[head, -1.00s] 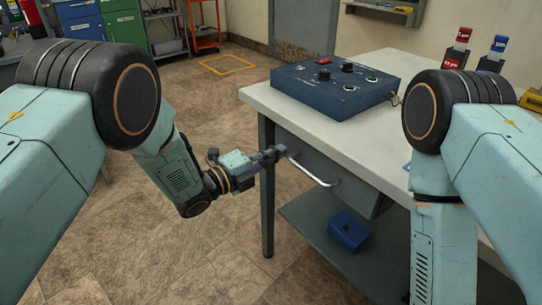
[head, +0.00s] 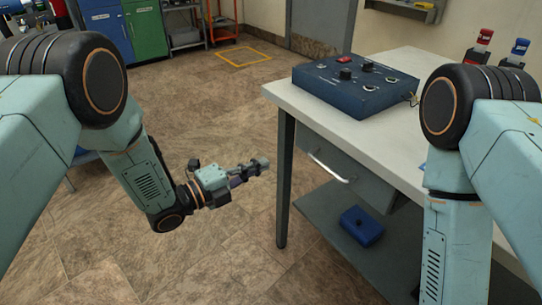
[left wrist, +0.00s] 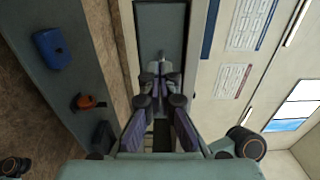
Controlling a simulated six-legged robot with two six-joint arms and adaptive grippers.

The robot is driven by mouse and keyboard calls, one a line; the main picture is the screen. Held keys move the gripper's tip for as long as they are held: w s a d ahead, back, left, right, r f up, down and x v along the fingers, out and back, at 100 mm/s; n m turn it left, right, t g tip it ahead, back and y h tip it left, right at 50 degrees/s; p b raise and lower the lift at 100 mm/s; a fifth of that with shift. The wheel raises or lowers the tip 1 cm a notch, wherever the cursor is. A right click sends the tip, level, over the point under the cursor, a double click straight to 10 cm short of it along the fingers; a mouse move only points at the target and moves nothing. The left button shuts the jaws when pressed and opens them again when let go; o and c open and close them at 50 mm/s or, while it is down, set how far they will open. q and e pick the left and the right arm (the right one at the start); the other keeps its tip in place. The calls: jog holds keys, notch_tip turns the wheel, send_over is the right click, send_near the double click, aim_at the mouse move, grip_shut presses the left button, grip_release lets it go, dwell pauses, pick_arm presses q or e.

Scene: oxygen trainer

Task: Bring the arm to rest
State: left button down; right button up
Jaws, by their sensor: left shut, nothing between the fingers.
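My left gripper (head: 262,164) is shut and empty in the head view. It hangs in free air left of the table (head: 420,140), apart from the drawer handle (head: 331,168). In the left wrist view the left gripper's fingers (left wrist: 160,68) are together, with nothing between them. My right arm comes in at the right of the head view, with its gripper out of the frame.
A blue control box (head: 355,84) sits on the table, with red (head: 479,46) and blue (head: 514,53) pieces at the back. A blue item (head: 361,226) lies on the lower shelf (head: 330,222). The floor (head: 190,100) around my left arm is open.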

pick_arm(q)
jog(key=s+a+f+n+g+y+p, duration=0.1)
jog(key=s+a+f+n+y, duration=0.45)
jog(key=f+n, duration=0.35)
jog(key=s+a+f+n+g+y+p, duration=0.1)
jog(key=s+a+f+n+y, duration=0.45)
jog(key=n, duration=0.55)
jog(key=s+a+n+g+y+p, duration=0.2)
jog(key=s+a+n+g, duration=0.2)
jog(key=s, duration=0.9)
jog(key=s+a+n+g+y+p, duration=0.2)
jog(key=s+a+n+g, duration=0.2)
jog(key=s, duration=1)
jog(key=shift+s+a+n, duration=0.2)
jog(key=shift+a+n, duration=0.5)
jog(key=shift+n, duration=0.2)
jog(key=shift+w+d, duration=0.1)
jog(key=shift+w, duration=0.05)
